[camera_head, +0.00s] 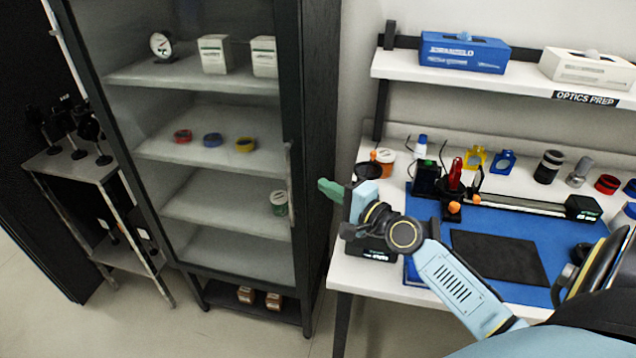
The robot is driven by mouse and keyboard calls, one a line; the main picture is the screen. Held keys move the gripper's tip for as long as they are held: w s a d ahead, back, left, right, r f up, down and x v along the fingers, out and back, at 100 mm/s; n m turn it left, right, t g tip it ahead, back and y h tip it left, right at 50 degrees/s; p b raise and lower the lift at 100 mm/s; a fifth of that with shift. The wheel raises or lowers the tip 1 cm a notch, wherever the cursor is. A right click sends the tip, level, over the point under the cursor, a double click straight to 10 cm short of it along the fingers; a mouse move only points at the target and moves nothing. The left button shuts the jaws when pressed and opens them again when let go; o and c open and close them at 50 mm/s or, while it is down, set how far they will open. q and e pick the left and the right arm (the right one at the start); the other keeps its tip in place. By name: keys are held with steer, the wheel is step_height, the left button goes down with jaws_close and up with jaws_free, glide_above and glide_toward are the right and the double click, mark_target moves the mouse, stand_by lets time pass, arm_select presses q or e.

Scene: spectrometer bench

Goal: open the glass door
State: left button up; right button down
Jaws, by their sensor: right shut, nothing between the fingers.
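The glass door (225,185) fronts a tall dark-framed cabinet at the left. It looks shut, and the shelves show through the pane. Its vertical metal handle (290,180) is on the right edge of the door. My right gripper (323,188) is a little to the right of the handle, pointing left towards it. Its green fingers are together, with nothing between them, and it looks apart from the handle. My left gripper is not in view.
Behind the glass are a round gauge (162,45), white boxes (213,54), coloured rings (212,139) and a jar (279,202). A cluttered bench (345,270) with a blue mat (520,229) stands at the right. Open floor lies before the cabinet.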

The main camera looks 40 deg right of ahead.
mark_target(300, 172)
steer(key=w, duration=0.3)
steer(key=w+a, duration=0.1)
steer(key=w, duration=0.4)
steer(key=shift+w+a+p, duration=0.3)
steer(key=shift+w+a, duration=0.05)
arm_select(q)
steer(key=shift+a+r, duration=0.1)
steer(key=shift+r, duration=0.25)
arm_select(e)
steer(key=shift+a, duration=0.1)
